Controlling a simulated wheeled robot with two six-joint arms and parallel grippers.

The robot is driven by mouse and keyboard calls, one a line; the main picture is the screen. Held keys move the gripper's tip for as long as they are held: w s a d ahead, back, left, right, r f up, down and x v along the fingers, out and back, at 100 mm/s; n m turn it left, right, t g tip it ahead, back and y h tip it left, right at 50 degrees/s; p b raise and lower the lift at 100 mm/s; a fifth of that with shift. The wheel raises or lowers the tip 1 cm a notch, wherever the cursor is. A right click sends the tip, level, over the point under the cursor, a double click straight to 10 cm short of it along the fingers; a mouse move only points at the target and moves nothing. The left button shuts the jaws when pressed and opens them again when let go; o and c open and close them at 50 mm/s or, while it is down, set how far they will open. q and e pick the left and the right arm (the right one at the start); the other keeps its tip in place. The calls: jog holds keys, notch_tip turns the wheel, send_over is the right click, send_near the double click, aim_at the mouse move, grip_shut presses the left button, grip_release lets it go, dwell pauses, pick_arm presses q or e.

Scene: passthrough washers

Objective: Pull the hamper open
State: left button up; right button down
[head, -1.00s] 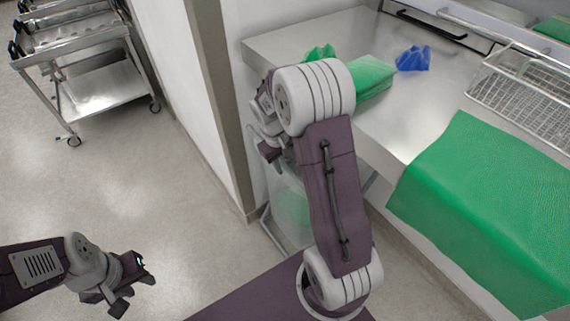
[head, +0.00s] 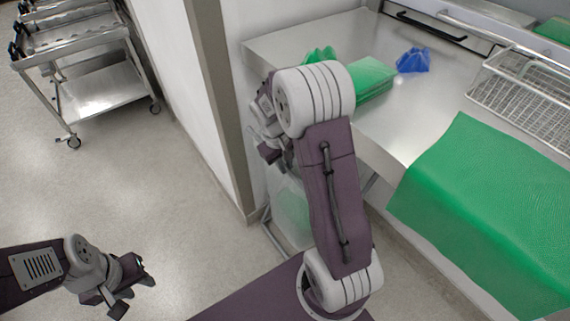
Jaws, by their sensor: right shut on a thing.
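The hamper (head: 290,212) stands under the left end of the steel counter, against the wall. It shows as a pale translucent bag with green inside, on a metal tube frame. My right arm hides much of it. My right gripper (head: 266,150) is at the hamper's upper part, near the counter's front edge. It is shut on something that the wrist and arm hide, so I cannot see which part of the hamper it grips. My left gripper (head: 130,290) is over the bare floor at the lower left, its fingers apart and empty.
The steel counter (head: 290,42) holds a folded green cloth (head: 370,82), a crumpled blue cloth (head: 413,59) and a wire basket (head: 525,95). A green drape (head: 490,215) hangs over its front edge. A steel cart (head: 85,75) stands at upper left. Floor between is clear.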

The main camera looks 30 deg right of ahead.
dwell(0.9)
jog(key=s+a+p, duration=0.2)
jog(key=a+p, duration=0.3)
jog(key=a, duration=2.8)
jog(key=shift+s, duration=0.3)
jog(key=c, duration=1.4)
grip_release()
jog(key=shift+a, duration=0.1)
jog(key=shift+o, duration=0.2)
notch_tip(320, 180, up, 9)
jog(key=a, duration=0.1)
jog(key=shift+a+p, duration=0.35)
jog(key=shift+p, duration=0.1)
